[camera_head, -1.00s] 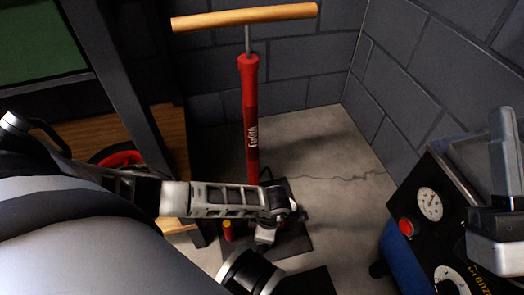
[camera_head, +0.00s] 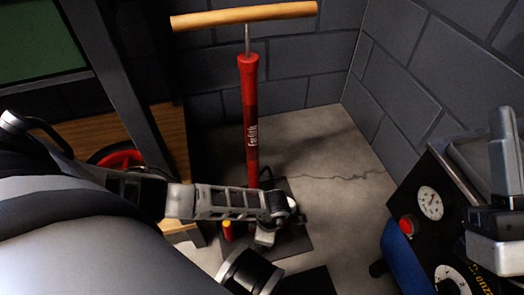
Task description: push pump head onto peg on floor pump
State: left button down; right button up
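The floor pump (camera_head: 251,120) stands upright by the back wall, with a red barrel and a wooden handle (camera_head: 245,16). Its dark base plate (camera_head: 295,243) lies on the floor. A short red post with a yellow top (camera_head: 228,231), perhaps the peg, stands at the base's left side. My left gripper (camera_head: 278,213) reaches in from the left, low in front of the barrel. A small dark and pale part at its tip may be the pump head; I cannot tell whether the fingers hold it. My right gripper (camera_head: 508,165) is partly in view at the right edge, its finger opening unclear.
A black machine with dials (camera_head: 430,204), a red button and a blue side stands at the right. A dark frame post (camera_head: 125,90) and wooden board (camera_head: 165,140) stand at the left. The concrete floor right of the pump (camera_head: 340,190) is clear.

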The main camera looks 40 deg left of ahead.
pick_arm(q)
jog(key=shift+f, duration=0.1)
jog(key=c, duration=1)
grip_release()
